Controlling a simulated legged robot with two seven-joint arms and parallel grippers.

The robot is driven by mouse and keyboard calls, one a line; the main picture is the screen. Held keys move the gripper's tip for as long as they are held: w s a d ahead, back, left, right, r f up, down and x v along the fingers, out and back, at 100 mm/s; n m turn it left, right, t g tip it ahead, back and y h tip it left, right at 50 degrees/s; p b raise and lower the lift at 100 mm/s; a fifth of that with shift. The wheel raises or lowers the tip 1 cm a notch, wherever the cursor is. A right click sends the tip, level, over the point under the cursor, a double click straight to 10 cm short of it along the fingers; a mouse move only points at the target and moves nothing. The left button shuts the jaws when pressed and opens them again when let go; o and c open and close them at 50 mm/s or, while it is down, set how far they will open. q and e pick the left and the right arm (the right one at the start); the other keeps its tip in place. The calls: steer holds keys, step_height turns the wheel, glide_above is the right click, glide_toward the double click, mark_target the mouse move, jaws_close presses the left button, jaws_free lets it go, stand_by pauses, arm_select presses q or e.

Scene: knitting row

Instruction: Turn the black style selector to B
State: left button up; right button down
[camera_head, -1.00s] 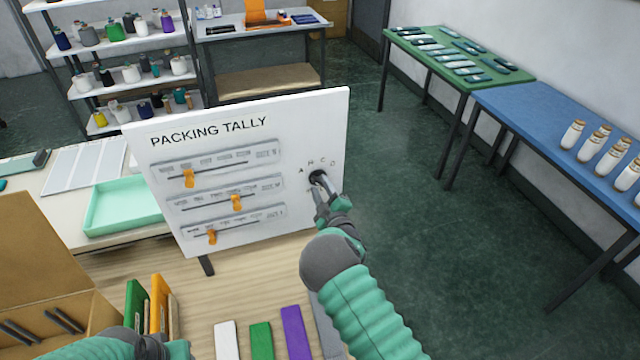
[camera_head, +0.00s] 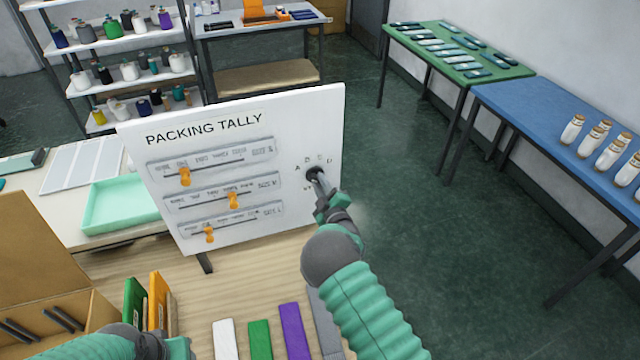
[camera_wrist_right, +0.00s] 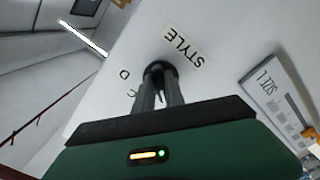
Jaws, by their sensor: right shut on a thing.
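The black style selector (camera_head: 314,173) is a round knob at the right side of the white "PACKING TALLY" board (camera_head: 290,120), with letters A to D in an arc above it. My right gripper (camera_head: 319,187) reaches it from the front and is shut on it. In the right wrist view the selector (camera_wrist_right: 158,70) sits between the two fingers (camera_wrist_right: 158,92), near the word STYLE and the letters C and D. Which letter it points to cannot be told. My left gripper (camera_head: 165,346) is at the bottom left edge, its fingers not clear.
Three orange sliders, one of them the top slider (camera_head: 185,177), sit on the board left of the selector. A cardboard box (camera_head: 50,290), green and orange upright pieces and coloured strips (camera_head: 260,338) lie in front. A mint tray (camera_head: 120,205) is at left.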

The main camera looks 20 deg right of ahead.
steer(key=shift+a, duration=0.2)
steer(key=m+b, duration=0.4)
steer(key=m, duration=0.1)
steer(key=shift+w+r, duration=0.1)
steer(key=shift+r+m+b, duration=0.15)
steer(key=shift+m+b, duration=0.5)
steer(key=shift+m, duration=0.15)
steer(key=shift+r, duration=0.2)
steer(key=c, duration=1.4)
jaws_free()
steer(key=shift+a+f, duration=0.1)
steer(key=shift+f, duration=0.1)
